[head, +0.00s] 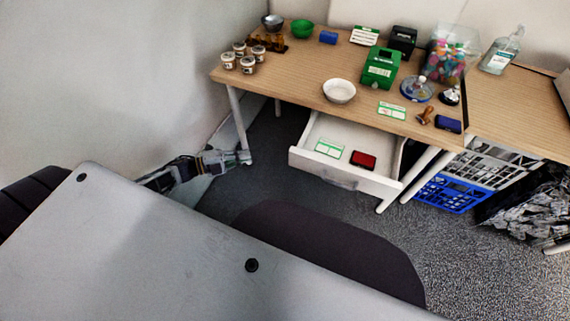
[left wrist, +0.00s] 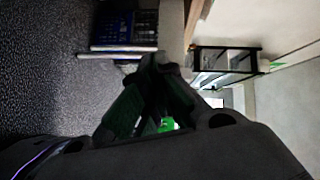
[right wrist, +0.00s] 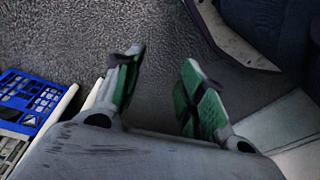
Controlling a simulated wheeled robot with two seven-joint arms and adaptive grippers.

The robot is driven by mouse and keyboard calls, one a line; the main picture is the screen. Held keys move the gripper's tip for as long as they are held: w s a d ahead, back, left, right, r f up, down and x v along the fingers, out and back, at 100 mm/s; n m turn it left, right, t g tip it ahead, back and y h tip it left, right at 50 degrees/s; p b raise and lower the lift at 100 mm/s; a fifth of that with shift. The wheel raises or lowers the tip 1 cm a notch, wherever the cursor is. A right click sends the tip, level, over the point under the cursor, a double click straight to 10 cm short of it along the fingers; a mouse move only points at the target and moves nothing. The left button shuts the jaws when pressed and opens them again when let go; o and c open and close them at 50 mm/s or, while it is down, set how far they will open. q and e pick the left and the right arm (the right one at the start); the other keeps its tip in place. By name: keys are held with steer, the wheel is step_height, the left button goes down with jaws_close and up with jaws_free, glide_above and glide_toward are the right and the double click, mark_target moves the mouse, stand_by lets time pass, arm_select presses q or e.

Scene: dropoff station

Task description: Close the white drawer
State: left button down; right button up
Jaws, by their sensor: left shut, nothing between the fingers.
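The white drawer (head: 318,163) is pulled out from under the wooden table in the head view, its front panel facing the floor space. A green-and-white card (head: 328,149) and a red box (head: 362,160) lie inside it. My left gripper (head: 243,158) is low, near the table's left front leg, left of the drawer and apart from it. Its fingers are together with nothing between them, and it shows dark in the left wrist view (left wrist: 165,66). My right gripper (right wrist: 163,65) is open and empty above the floor in the right wrist view; the head view does not show it.
The table (head: 300,78) carries jars, bowls, a green box and stationery. A blue crate (head: 450,194) and a white crate (head: 490,172) stand right of the drawer. Carpet (head: 275,160) is clear left of the drawer. A dark rounded seat shape is in front.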

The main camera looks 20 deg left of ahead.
arm_select(q)
steer(key=s+d+r+m+g+h+b, duration=0.4)
steer(key=s+d+r+m+g, duration=0.1)
steer(key=m, duration=0.3)
steer(key=shift+s+d+r+m+g, duration=0.4)
steer(key=shift+d+g, duration=0.3)
steer(key=shift+g, duration=0.2)
arm_select(e)
step_height(320, 180, up, 6)
steer(key=shift+w+a, duration=0.35)
steer(key=shift+w, duration=0.05)
arm_select(q)
steer(key=shift+d, duration=0.1)
steer(key=w+d+b, duration=0.3)
steer(key=w+d, duration=0.3)
steer(key=d, duration=0.3)
steer(key=shift+w+d, duration=0.25)
arm_select(e)
steer(key=shift+t+y, duration=0.3)
steer(key=shift+t, duration=0.2)
steer(key=r, duration=0.4)
steer(key=shift+w+a+r, duration=0.15)
steer(key=shift+a, duration=0.25)
steer(key=shift+w+r, duration=0.1)
steer(key=shift+r, duration=0.05)
arm_select(q)
steer(key=shift+w, duration=0.1)
